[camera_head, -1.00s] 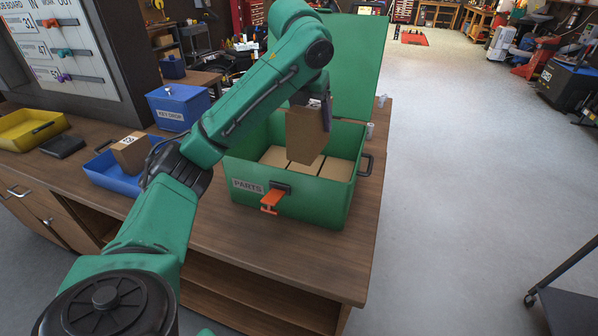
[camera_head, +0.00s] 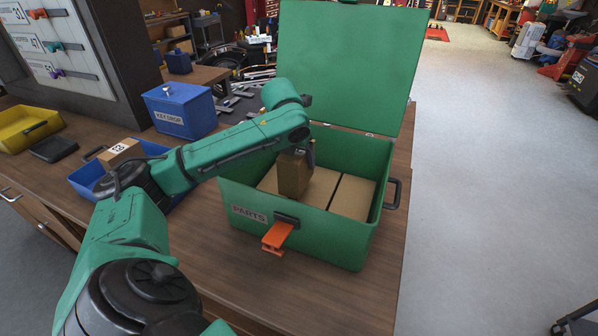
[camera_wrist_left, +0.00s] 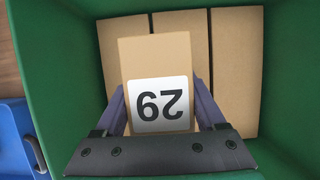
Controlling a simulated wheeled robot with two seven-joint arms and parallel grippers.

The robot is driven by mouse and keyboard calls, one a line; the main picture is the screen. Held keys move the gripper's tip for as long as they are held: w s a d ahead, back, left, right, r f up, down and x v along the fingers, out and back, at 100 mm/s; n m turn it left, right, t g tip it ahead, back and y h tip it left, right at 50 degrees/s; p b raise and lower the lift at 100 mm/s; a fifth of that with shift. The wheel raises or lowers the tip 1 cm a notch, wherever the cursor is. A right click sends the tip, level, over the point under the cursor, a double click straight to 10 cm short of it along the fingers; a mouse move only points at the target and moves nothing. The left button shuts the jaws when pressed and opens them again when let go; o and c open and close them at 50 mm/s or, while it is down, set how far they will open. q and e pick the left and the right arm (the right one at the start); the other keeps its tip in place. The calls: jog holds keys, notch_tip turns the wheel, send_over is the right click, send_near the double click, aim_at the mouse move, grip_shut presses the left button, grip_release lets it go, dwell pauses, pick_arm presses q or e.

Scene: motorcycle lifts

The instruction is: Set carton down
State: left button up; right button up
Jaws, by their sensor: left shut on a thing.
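A brown carton (camera_head: 294,174) is held inside the open green PARTS box (camera_head: 330,237), near its left side. In the left wrist view the carton (camera_wrist_left: 155,60) carries a white label reading 29, seen upside down. My left gripper (camera_head: 308,150) is shut on the carton, with one finger on each side of it (camera_wrist_left: 160,108). Flat brown cartons (camera_head: 350,195) line the box floor below it. I cannot tell whether the held carton touches them. My right gripper is not in view.
The box's lid (camera_head: 345,60) stands open at the back. An orange latch (camera_head: 277,238) sticks out in front. Left on the bench are a blue tray (camera_head: 85,183) with a carton (camera_head: 120,153), a blue KEY DROP box (camera_head: 180,110) and a yellow tray (camera_head: 25,128).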

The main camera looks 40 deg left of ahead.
aim_at(291, 158)
pick_arm(q)
notch_tip(291, 158, down, 3)
jog(key=shift+s+d+r, duration=0.1)
jog(key=shift+d, duration=0.05)
jog(key=shift+s+d+f, duration=0.1)
jog(key=shift+f, duration=0.15)
jog(key=o, duration=1.6)
jog(key=shift+f, duration=0.15)
jog(key=shift+c, duration=0.2)
jog(key=shift+r, duration=0.2)
jog(key=v, duration=1.2)
jog(key=shift+d, duration=0.1)
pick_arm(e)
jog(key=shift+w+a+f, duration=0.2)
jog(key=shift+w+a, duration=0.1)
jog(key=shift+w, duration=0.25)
pick_arm(q)
jog(key=shift+f, duration=0.1)
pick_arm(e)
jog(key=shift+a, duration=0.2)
